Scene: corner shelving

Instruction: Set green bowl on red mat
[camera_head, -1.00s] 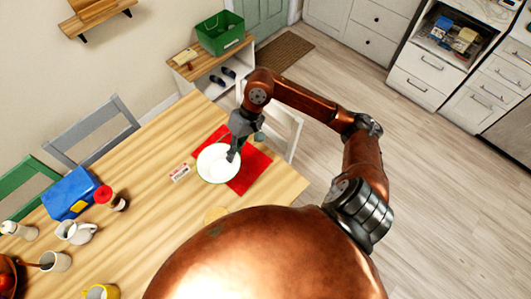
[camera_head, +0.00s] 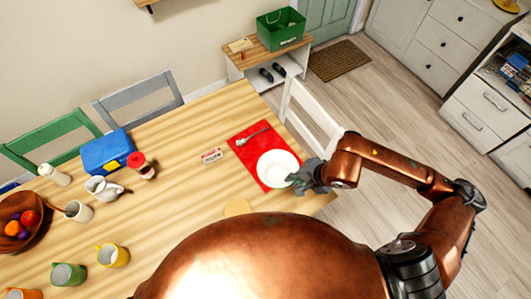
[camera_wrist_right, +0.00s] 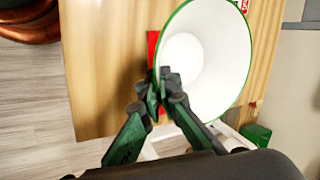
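The green bowl (camera_head: 275,166), white inside with a green rim, is over the lower right part of the red mat (camera_head: 247,153) in the head view. Whether it touches the mat or is held just above it I cannot tell. My right gripper (camera_head: 299,180) is at the bowl's right rim. In the right wrist view the fingers (camera_wrist_right: 166,82) are together at the edge of the bowl (camera_wrist_right: 213,55), shut on its rim. My left gripper is not in view.
A utensil (camera_head: 254,135) lies on the mat's upper part. A small red-and-white box (camera_head: 211,156) is left of the mat. A blue box (camera_head: 107,152), a red-capped jar (camera_head: 140,165) and several mugs stand further left. A white chair (camera_head: 312,122) stands at the table's right edge.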

